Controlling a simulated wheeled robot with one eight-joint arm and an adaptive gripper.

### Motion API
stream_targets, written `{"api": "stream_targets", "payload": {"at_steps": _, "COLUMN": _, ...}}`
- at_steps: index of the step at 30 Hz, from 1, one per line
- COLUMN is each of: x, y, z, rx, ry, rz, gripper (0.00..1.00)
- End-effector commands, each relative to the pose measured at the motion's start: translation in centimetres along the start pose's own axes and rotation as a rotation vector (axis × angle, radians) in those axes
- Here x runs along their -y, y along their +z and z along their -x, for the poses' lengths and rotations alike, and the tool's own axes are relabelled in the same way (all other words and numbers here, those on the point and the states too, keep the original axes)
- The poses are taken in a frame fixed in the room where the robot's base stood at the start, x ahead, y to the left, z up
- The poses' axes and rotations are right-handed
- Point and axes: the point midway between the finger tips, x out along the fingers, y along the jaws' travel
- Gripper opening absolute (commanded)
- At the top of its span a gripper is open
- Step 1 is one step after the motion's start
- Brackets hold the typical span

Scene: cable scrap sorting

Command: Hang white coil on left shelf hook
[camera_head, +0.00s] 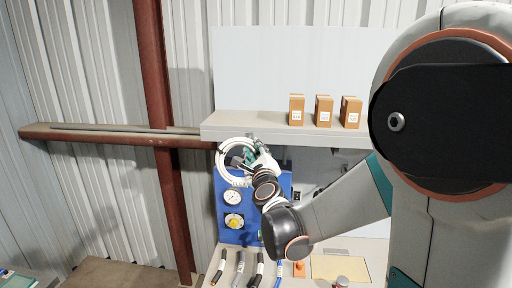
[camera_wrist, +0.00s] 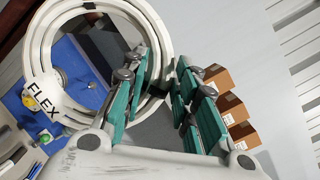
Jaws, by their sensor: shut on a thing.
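The white coil (camera_head: 219,163) hangs in my gripper (camera_head: 254,153) just below the left end of the shelf (camera_head: 230,128), in front of a blue panel. In the wrist view the coil (camera_wrist: 37,62) is a ring of several turns with a "FLEX" label on its lower left. My gripper (camera_wrist: 166,65) has its green-padded fingers on either side of the coil's right-hand part, and they are shut on it. I cannot make out the left shelf hook in either view; coil, gripper and shelf edge crowd that spot.
Three brown boxes (camera_head: 324,110) stand on the shelf to the right. The blue panel (camera_head: 225,190) with gauges (camera_head: 232,198) is behind and below the coil. Several cable pieces (camera_head: 239,268) lie on the bench below. A rust-red post (camera_head: 172,190) stands at left.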

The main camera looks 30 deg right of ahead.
Motion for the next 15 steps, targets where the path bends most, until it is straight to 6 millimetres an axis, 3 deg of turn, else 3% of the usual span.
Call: {"api": "stream_targets", "payload": {"at_steps": 15, "x": 0.5, "y": -0.7, "z": -1.9, "rx": -0.003, "ry": -0.009, "rz": 0.002, "gripper": 0.0}}
